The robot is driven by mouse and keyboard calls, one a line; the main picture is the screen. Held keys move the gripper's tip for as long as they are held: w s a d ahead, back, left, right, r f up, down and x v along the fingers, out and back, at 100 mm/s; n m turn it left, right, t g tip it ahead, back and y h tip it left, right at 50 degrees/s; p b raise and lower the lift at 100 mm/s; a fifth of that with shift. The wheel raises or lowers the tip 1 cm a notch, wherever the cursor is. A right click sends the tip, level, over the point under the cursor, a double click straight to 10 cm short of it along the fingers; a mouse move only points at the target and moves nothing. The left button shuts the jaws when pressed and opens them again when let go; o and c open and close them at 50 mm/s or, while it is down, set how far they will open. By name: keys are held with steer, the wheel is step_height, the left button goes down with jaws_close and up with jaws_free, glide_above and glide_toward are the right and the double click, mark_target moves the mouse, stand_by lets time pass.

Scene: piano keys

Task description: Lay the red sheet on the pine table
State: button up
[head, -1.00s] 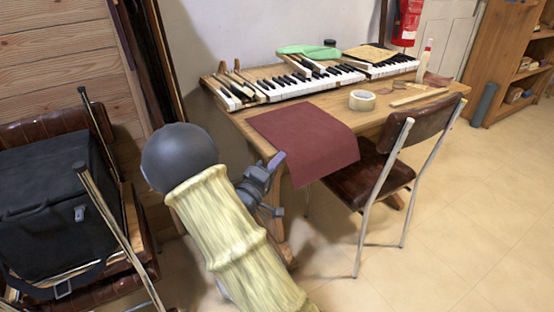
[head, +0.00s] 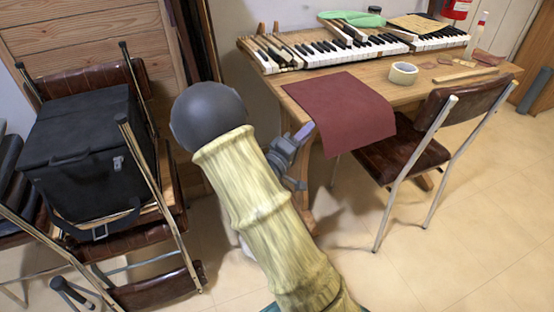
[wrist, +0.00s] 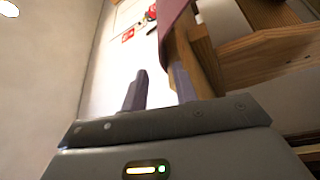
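The dark red sheet (head: 340,110) lies on the pine table (head: 415,90), with its front part hanging over the front edge. In the wrist view a piece of the red sheet (wrist: 172,12) shows at the top, above the table's wooden frame (wrist: 195,50). My gripper (head: 300,158) is beside the table's left front corner, left of the hanging part and apart from it. In the wrist view my gripper (wrist: 160,90) has its two fingers apart with nothing between them.
A piano keyboard (head: 325,50) lies along the table's back, with a tape roll (head: 403,73) in front. A brown chair (head: 405,155) stands close to the table's front. Stacked chairs with a black case (head: 85,150) stand at the left. Floor at the lower right is clear.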

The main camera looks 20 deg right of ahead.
steer(key=p+v, duration=0.2)
steer(key=v, duration=1.3)
steer(key=shift+p, duration=0.3)
steer(key=w+a+f+m+y, duration=0.2)
steer(key=w+f+y, duration=0.25)
steer(key=y, duration=0.95)
steer(key=s+r+g+y, duration=0.35)
steer(key=s+g, duration=0.35)
steer(key=s, duration=0.8)
steer(key=w+r+p+v, duration=0.1)
steer(key=w+p+v, duration=0.2)
steer(key=p+v, duration=1.3)
steer(key=w+d+p+v, duration=0.1)
steer(key=w+p+v, duration=0.3)
steer(key=p+v, duration=1.2)
steer(key=shift+d+r+p, duration=0.5)
steer(key=shift+d+p, duration=0.05)
steer(key=shift+p, duration=0.1)
